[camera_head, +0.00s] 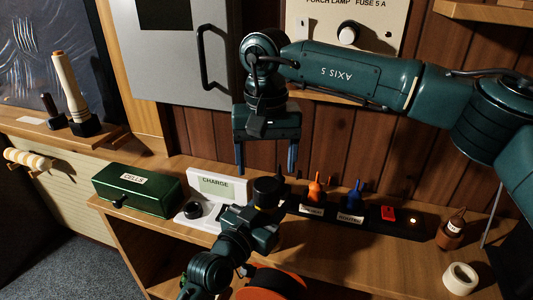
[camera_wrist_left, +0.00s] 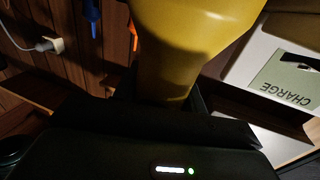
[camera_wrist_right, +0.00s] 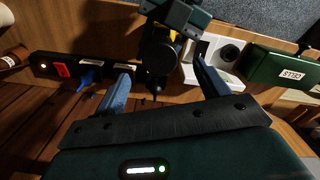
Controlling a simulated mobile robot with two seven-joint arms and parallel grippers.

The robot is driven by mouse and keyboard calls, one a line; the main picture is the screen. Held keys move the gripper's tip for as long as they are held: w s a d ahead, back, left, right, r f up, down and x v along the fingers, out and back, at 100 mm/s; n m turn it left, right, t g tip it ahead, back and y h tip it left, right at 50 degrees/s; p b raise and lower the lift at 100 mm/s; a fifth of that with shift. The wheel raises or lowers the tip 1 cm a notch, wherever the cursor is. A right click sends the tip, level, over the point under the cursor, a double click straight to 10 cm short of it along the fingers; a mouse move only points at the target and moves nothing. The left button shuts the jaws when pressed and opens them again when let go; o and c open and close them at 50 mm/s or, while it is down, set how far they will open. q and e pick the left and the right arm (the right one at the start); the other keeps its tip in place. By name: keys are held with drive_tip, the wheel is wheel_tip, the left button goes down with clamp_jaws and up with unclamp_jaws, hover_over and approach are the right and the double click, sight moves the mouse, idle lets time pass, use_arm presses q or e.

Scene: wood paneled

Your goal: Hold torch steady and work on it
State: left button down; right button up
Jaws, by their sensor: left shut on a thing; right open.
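My left gripper (camera_head: 255,222) is shut on the torch (camera_head: 266,191), which stands up from it with its black end on top. The left wrist view shows the torch's yellow body (camera_wrist_left: 195,40) large between the fingers. My right gripper (camera_head: 266,163) is open and empty, fingers pointing down, a little above the torch's black end. In the right wrist view the torch's dark end (camera_wrist_right: 158,55) lies between and beyond the two blue fingers. My left gripper hides the torch's lower part.
The white charge stand (camera_head: 220,187) and green cells box (camera_head: 137,190) are left of the torch on the wooden bench. A black strip (camera_head: 372,222) with an orange tool (camera_head: 316,190), a blue tool (camera_head: 354,196) and a red switch (camera_head: 388,213) runs right. A tape roll (camera_head: 460,278) lies near the right front.

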sight(266, 184)
wheel_tip(266, 184, down, 7)
drive_tip(key=shift+r, duration=0.1)
idle(0.4)
drive_tip(key=c, duration=1)
drive_tip(key=m, duration=1.9)
drive_tip(key=shift+m, duration=0.3)
drive_tip(key=o, duration=1.1)
drive_tip(key=shift+s, duration=0.1)
